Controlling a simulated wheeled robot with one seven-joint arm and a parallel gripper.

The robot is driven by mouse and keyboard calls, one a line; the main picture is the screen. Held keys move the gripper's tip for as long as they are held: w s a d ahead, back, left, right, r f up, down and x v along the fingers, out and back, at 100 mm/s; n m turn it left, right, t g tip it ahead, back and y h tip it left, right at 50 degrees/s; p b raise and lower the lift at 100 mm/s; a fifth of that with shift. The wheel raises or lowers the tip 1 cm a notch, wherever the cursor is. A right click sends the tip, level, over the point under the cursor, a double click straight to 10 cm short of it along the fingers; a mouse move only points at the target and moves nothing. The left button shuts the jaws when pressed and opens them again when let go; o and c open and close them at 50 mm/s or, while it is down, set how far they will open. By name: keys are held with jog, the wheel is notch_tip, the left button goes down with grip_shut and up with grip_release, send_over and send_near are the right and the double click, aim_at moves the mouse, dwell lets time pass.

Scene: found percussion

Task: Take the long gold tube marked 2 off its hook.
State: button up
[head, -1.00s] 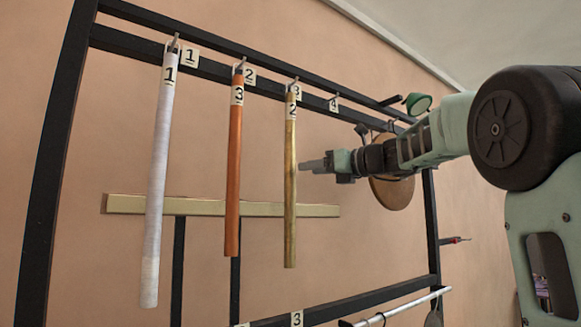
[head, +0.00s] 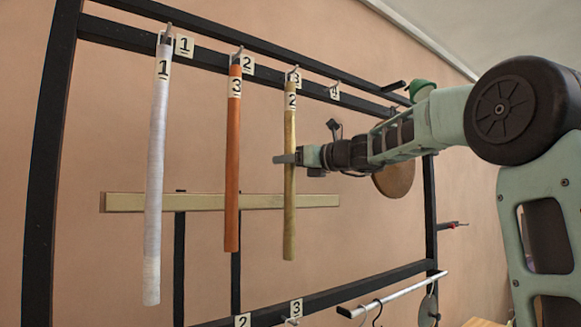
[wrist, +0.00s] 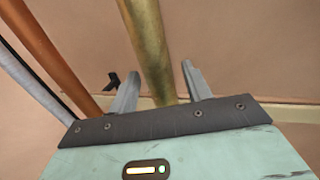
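The long gold tube marked 2 (head: 289,215) hangs upright from the hook under rack label 3 in the head view. My gripper (head: 284,159) is at its upper-middle part, reaching in from the right. In the wrist view the gold tube (wrist: 147,45) runs between the two fingers of my gripper (wrist: 155,88). The fingers are apart, with a visible gap to the tube on the right side and a smaller one on the left. The copper tube marked 3 (head: 233,165) hangs to the left under label 2. The white tube marked 1 (head: 156,190) hangs at the far left under label 1.
The black rack frame (head: 50,170) surrounds the tubes. A pale horizontal bar (head: 130,202) runs behind them. A round brown disc (head: 394,181) hangs behind my arm. A fourth hook (head: 335,84) at label 4 is empty. A silver rail (head: 405,293) sits at lower right.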

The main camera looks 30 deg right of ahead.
grip_shut()
jog(key=shift+r, duration=0.1)
jog(key=s+r+b, duration=0.1)
jog(key=s+b, duration=0.7)
jog(key=s, duration=1)
jog(key=shift+d+r+b, duration=0.2)
jog(key=shift+d+b, duration=0.1)
